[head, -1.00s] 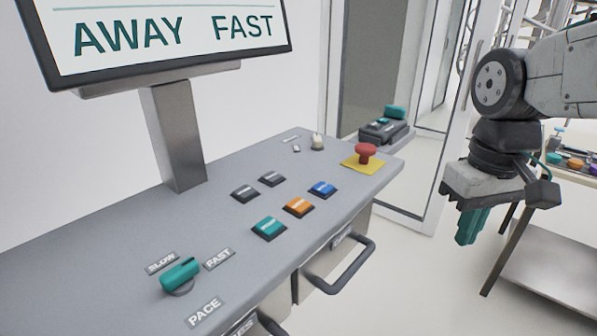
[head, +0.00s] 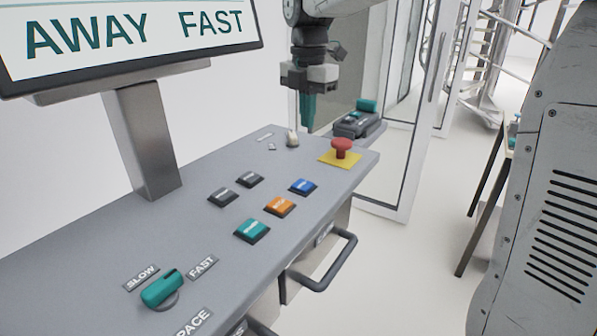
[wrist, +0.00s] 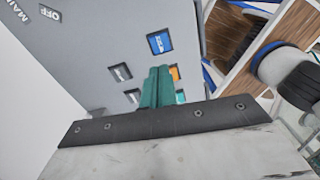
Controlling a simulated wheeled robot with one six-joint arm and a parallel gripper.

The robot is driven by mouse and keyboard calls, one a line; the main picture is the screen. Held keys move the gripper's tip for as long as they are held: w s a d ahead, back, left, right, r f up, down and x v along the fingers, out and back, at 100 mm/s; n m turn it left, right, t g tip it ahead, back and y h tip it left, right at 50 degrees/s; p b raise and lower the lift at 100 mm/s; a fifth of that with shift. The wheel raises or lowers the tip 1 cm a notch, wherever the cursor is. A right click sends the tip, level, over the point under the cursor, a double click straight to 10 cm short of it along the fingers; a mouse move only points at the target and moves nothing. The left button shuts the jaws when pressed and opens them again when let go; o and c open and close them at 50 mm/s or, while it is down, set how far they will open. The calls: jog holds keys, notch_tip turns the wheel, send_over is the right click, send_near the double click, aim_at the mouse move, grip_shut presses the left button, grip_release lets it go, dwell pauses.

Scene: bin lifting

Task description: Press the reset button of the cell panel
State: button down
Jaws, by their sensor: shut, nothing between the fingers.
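The cell panel (head: 100,232) is a grey sloped desk. It carries a teal button (head: 252,230), an orange button (head: 279,206), a blue button (head: 303,186) and two dark grey buttons (head: 222,197). Their labels are too small to read for certain, so I cannot tell which is reset. My gripper (head: 308,129) is shut and empty, with teal fingers pointing down over the panel's far end, apart from the buttons. In the wrist view my fingers (wrist: 160,72) partly cover the orange button (wrist: 175,73) and the teal button (wrist: 181,96); the blue button (wrist: 159,41) shows clear beyond them.
A red mushroom button (head: 341,147) on a yellow plate and a pale knob (head: 292,138) stand up at the far end. A teal pace knob (head: 162,288) is in front. A screen (head: 135,35) on a post (head: 140,145) rises at the left. A glass door (head: 410,120) stands behind.

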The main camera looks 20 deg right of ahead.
aim_at(304, 184)
jog(key=shift+a+n, duration=0.5)
jog(key=shift+f, duration=0.1)
notch_tip(304, 184, down, 14)
jog(key=shift+r, duration=0.1)
dwell(0.4)
jog(key=shift+s+f, duration=0.15)
jog(key=shift+f, duration=0.45)
jog(key=shift+s+f, duration=0.15)
jog(key=shift+f, duration=0.4)
notch_tip(304, 184, up, 15)
jog(key=shift+w+r, duration=0.15)
jog(key=shift+w, duration=0.15)
